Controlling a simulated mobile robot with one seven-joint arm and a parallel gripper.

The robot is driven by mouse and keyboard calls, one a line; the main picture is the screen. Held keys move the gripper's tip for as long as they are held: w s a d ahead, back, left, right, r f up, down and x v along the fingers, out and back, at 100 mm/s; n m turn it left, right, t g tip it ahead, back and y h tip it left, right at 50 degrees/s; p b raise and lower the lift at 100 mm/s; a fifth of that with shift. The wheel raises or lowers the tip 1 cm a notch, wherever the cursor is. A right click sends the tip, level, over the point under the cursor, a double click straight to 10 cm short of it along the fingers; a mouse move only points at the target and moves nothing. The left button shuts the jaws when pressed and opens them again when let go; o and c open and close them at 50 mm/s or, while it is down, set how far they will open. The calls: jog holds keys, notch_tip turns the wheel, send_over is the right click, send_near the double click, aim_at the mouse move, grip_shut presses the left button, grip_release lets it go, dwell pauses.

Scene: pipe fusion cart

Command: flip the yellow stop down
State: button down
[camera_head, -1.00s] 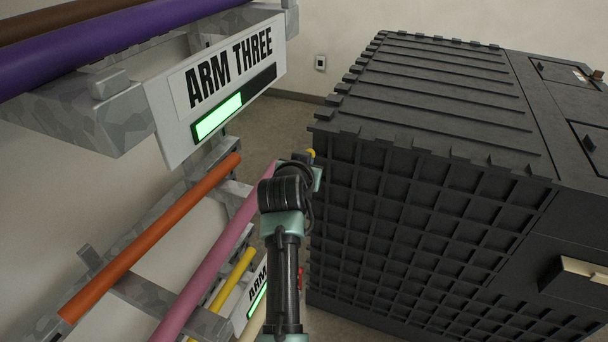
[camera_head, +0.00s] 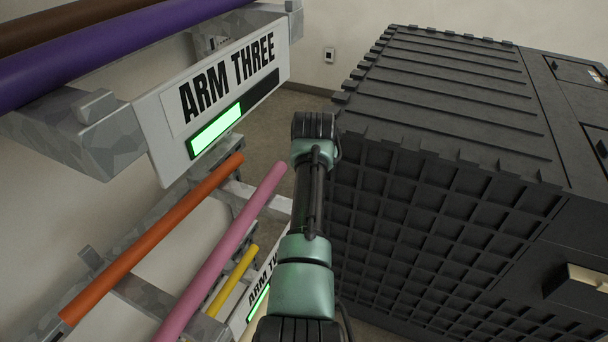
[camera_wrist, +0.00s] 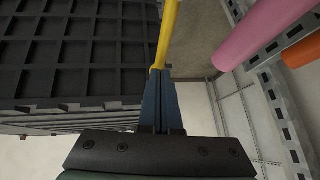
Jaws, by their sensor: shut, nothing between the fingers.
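In the wrist view my gripper (camera_wrist: 159,74) has its dark blue fingers together, with nothing held between them. A yellow bar (camera_wrist: 168,32) runs from the top edge down to the fingertips. I cannot tell whether it is the stop or a yellow pipe, or whether the fingers touch it. In the head view my arm rises in the middle, and the gripper is hidden. No yellow stop can be made out for sure there.
A large black ribbed crate (camera_head: 440,190) fills the right side, close to my arm. On the left are a rack with a purple pipe (camera_head: 110,50), orange pipe (camera_head: 150,240), pink pipe (camera_head: 225,250), lower yellow pipe (camera_head: 235,280) and an ARM THREE sign (camera_head: 225,88).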

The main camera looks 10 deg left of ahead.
jog(key=shift+s+a+f+p, duration=0.15)
jog(key=shift+s+f+p, duration=0.2)
jog(key=shift+s+p, duration=0.35)
jog(key=shift+w+r, duration=0.1)
jog(key=shift+w, duration=0.1)
